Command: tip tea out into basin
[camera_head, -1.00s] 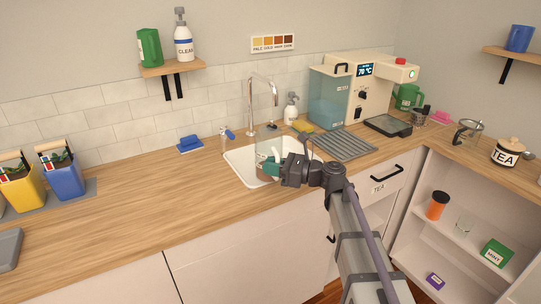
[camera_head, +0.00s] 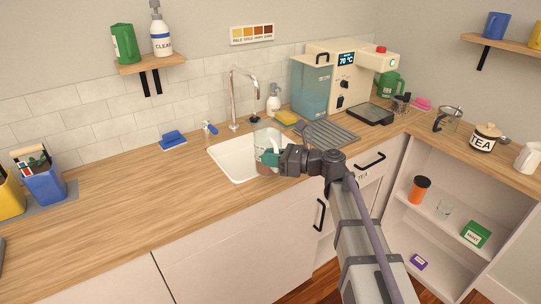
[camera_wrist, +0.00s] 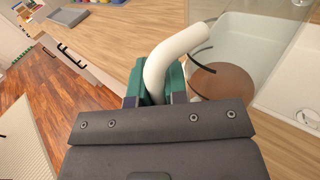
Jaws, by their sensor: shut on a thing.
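My gripper (camera_head: 272,158) is shut on the white curved handle (camera_wrist: 172,60) of a clear glass jug (camera_head: 264,142). In the wrist view, brown tea (camera_wrist: 222,84) shows as a round patch inside the glass. The jug looks about upright and is at the right front part of the white sink basin (camera_head: 226,164), seemingly above its rim. The basin also shows behind the glass in the wrist view (camera_wrist: 262,45). The jug's base and its exact height over the basin are hard to make out.
A chrome tap (camera_head: 233,97) stands behind the basin. A grooved drainer (camera_head: 328,134) and a tea machine (camera_head: 340,80) are to the right. A blue sponge (camera_head: 172,138) lies left of the basin, with free worktop (camera_head: 110,200) further left.

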